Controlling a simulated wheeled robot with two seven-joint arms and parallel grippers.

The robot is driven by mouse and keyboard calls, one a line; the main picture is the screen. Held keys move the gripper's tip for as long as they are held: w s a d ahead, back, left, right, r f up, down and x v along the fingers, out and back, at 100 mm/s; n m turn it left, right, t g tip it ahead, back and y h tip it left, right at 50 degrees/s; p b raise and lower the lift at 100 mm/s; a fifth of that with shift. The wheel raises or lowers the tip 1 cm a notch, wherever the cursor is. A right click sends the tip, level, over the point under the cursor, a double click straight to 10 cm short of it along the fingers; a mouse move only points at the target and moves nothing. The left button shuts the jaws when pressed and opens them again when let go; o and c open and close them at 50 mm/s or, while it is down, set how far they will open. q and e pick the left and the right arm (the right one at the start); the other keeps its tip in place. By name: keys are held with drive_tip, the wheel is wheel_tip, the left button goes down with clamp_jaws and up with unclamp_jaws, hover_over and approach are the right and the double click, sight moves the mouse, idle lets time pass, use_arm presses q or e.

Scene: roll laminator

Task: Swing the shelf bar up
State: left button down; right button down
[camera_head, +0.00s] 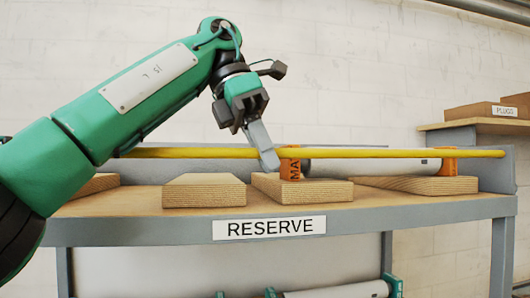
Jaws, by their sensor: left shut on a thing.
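The shelf bar (400,153) is a long thin yellow rod. It runs level across the front of the shelf, above its edge. My left gripper (267,158) comes down from above and is shut on the bar left of its visible middle. The bar's right end is near the grey upright at the right. Its left end is hidden behind my green arm. My right gripper is not in view.
The shelf (400,208) has a grey front edge with a RESERVE label (269,227). Wooden blocks (203,191) lie on it, and a grey roll (375,168) with orange end pieces lies behind the bar. A side shelf at the right holds brown boxes (480,114). Another roll (335,290) shows below.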

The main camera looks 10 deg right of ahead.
use_arm(q)
drive_tip(key=c, duration=1.4)
unclamp_jaws()
drive_tip(key=shift+w+f, duration=0.1)
drive_tip(key=shift+f, duration=0.05)
